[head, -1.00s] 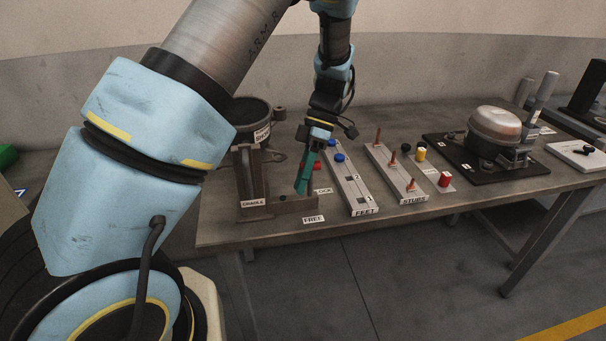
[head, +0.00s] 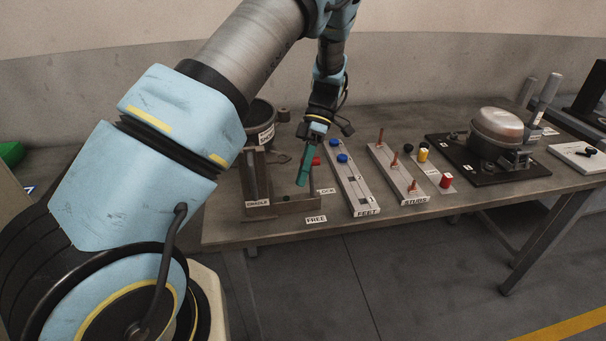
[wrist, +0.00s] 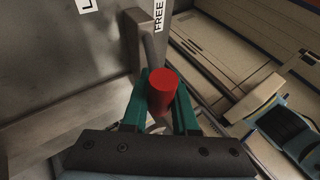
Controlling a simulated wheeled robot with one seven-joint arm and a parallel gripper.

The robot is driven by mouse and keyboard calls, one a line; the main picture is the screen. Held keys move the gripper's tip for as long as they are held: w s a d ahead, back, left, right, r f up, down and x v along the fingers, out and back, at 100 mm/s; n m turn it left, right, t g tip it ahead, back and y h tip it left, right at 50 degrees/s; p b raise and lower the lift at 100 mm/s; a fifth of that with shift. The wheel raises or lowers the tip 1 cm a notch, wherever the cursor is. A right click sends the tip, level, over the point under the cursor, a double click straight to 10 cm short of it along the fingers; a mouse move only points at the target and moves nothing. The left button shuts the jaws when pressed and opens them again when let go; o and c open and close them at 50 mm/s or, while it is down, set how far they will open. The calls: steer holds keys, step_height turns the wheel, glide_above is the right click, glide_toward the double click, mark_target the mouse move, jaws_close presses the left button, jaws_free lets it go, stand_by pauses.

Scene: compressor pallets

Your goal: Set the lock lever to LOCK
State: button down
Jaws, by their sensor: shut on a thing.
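In the wrist view, a red cylindrical grip (wrist: 162,90) sits between the teal fingers of my gripper (wrist: 160,108), which is shut on it. A grey rod (wrist: 151,47) shows beyond the grip, beside the FREE label (wrist: 159,15). A second label (wrist: 86,5), cut off after an "L", lies to the left. In the head view, my gripper (head: 303,184) points down at the right end of the cradle fixture (head: 280,208), and the red grip (head: 316,160) shows just right of the fingers. The FREE label (head: 316,219) and the partly hidden LOCK label (head: 327,191) are nearby. Which label the lever points to is unclear.
A FEET rack (head: 366,207) with blue pieces stands close on the right, then a STUDS rack (head: 414,196) with copper-coloured pins. A compressor (head: 497,130) on a black plate is farther right. A dark cylinder (head: 262,115) stands behind the cradle. The table's front edge is close.

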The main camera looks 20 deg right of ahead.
steer(key=shift+r, duration=0.1)
steer(key=c, duration=0.7)
jaws_free()
steer(key=shift+w+d, duration=0.1)
steer(key=shift+b+v, duration=1.75)
steer(key=shift+v, duration=3.55)
